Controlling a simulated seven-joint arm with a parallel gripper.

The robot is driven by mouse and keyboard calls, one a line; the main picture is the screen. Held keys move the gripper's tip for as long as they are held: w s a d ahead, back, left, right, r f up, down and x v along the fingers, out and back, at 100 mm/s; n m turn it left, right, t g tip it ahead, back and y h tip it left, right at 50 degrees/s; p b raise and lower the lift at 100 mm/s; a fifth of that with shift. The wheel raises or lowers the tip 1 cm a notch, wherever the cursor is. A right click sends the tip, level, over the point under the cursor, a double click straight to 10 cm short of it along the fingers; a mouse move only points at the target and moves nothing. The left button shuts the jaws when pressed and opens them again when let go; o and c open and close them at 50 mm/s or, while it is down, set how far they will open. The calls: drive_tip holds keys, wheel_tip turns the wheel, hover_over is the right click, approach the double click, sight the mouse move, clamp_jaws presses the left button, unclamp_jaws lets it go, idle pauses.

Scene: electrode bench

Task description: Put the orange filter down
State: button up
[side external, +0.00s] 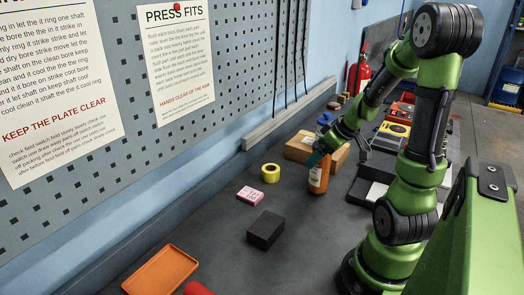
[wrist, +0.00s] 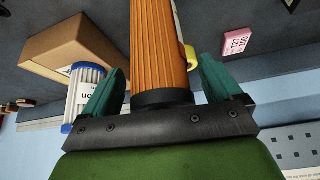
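The orange filter (side external: 318,181), a ribbed orange cylinder with a pale label, looks upright at the bench beside the cardboard box. In the wrist view the filter (wrist: 160,45) runs up between my two teal fingers, its black end close to my palm. My gripper (side external: 320,158) is at the filter's top end, pointing down. In the wrist view a narrow gap shows between the filter and each finger of my gripper (wrist: 160,75), so it looks open around the filter. The filter's lower end is out of the wrist view, and its contact with the bench is hard to make out.
A cardboard box (side external: 300,146) and a blue-and-white filter (wrist: 86,88) are close by. A yellow roll (side external: 270,173), a pink box (side external: 250,194), a black block (side external: 265,230) and an orange tray (side external: 160,270) lie on the bench. Bare bench shows between them.

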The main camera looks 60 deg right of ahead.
drive_tip(key=shift+r, duration=0.1)
drive_tip(key=shift+s+r, duration=0.1)
drive_tip(key=shift+r, duration=0.25)
drive_tip(key=d+v, duration=0.1)
drive_tip(key=v, duration=1)
drive_tip(key=w+a+r+m+y, duration=0.1)
drive_tip(key=w+a, duration=0.1)
drive_tip(key=a, duration=1.1)
drive_tip(key=w+a+r+m+t+y, duration=0.1)
drive_tip(key=w+a+r+y, duration=0.1)
drive_tip(key=a, duration=1.2)
drive_tip(key=shift+w+a, duration=0.2)
drive_tip(key=shift+w, duration=0.05)
